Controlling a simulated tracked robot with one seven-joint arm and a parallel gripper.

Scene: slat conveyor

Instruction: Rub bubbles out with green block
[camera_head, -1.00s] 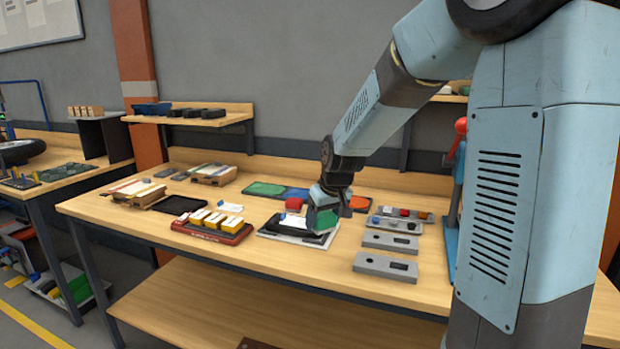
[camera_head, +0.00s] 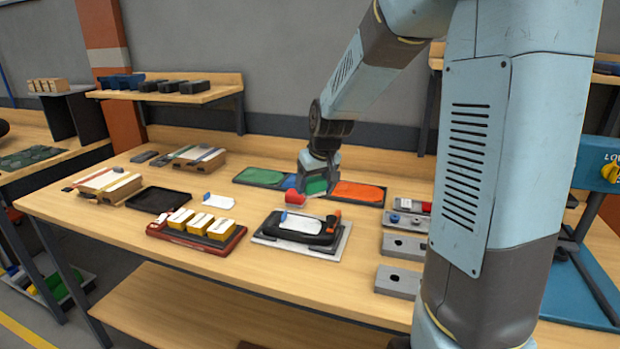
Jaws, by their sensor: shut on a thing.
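My gripper (camera_head: 318,168) is shut on the green block (camera_head: 316,186). It holds the block behind the black fixture, over the row of coloured pads, beside the red block (camera_head: 295,197). I cannot tell whether the green block touches the surface below. The black fixture (camera_head: 262,229) sits on a pale plate on the bench, with a white sheet (camera_head: 301,223) lying on it and an orange part at its right end. Bubbles in the sheet are too small to make out.
A green pad (camera_head: 259,176) and an orange pad (camera_head: 357,192) lie at the back. A red tray (camera_head: 195,242) with yellow blocks and a black tray (camera_head: 158,200) stand left. Grey plates (camera_head: 398,282) lie right. The bench front is partly clear.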

